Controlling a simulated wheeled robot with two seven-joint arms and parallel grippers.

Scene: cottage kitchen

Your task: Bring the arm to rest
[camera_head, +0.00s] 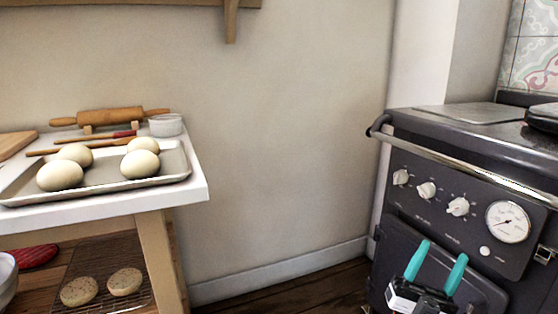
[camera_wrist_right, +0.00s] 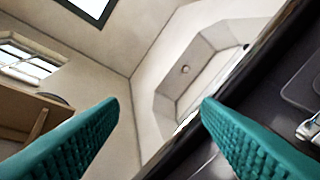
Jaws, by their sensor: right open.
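My right gripper (camera_head: 437,262) is at the lower right of the head view, in front of the dark stove's lower door. Its two teal fingers point up and stand apart with nothing between them. In the right wrist view the teal fingers (camera_wrist_right: 160,125) are spread wide and empty, with walls and a ceiling area beyond. My left gripper is in neither view.
A dark stove (camera_head: 400,226) with knobs, a dial and a front rail (camera_head: 460,165) fills the right. A white-topped table (camera_head: 190,196) at left bears a metal tray (camera_head: 110,186) with several dough balls, and a rolling pin (camera_head: 108,117). Open floor lies between them.

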